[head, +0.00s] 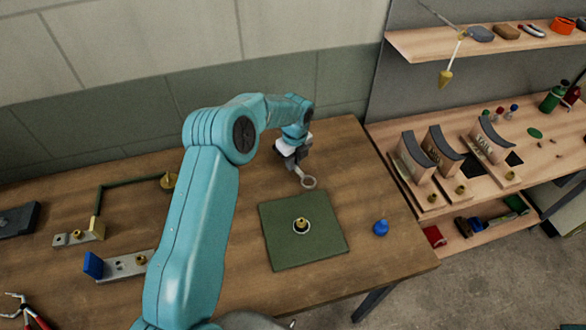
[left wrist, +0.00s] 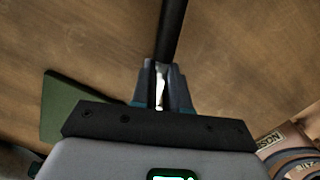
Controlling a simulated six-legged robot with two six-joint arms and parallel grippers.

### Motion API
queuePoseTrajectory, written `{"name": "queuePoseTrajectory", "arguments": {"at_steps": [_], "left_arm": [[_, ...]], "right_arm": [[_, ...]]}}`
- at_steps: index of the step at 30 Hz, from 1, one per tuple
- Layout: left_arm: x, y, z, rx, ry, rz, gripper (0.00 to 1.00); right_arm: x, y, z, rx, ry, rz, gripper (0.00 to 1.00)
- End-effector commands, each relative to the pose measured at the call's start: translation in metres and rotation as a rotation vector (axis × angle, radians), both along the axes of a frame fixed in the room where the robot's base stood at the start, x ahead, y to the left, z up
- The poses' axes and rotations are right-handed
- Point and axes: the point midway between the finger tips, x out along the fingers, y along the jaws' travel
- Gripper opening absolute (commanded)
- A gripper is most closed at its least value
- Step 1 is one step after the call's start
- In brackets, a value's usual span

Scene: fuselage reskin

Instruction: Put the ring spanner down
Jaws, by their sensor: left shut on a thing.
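The ring spanner (head: 309,183) is in my left gripper (head: 298,167), over the wooden bench behind the green mat. Its pale grey ring end points down toward the mat in the head view. In the left wrist view a dark shaft (left wrist: 172,30) runs up out of frame from between the fingers of my left gripper (left wrist: 160,85), which are shut on it. I cannot tell whether the spanner touches the bench. My right gripper is not in view.
The green mat (head: 275,245) carries a brass-coloured fitting (head: 301,225). A blue object (head: 381,228) stands right of it. Metal brackets (head: 130,264) and red-handled pliers (head: 25,309) lie at left. Bare bench (head: 345,160) lies right of the gripper. Shelves with curved blocks (head: 412,155) stand at right.

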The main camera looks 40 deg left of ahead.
Motion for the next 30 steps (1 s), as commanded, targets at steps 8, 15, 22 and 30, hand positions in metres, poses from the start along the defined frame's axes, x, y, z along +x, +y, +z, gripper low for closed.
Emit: {"name": "queuePoseTrajectory", "arguments": {"at_steps": [8,15,22,30], "left_arm": [[0.001,0.001,-0.019,0.001,-0.003,0.001,0.00],[0.000,0.000,-0.022,0.001,-0.001,0.001,0.31],[0.000,0.000,-0.022,0.000,0.000,0.001,0.40],[0.000,0.000,0.005,0.001,-0.003,0.001,0.40]], "right_arm": [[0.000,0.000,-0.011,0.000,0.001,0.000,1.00],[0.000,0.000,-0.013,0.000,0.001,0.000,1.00],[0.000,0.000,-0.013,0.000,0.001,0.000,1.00],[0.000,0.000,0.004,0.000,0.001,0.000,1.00]]}}
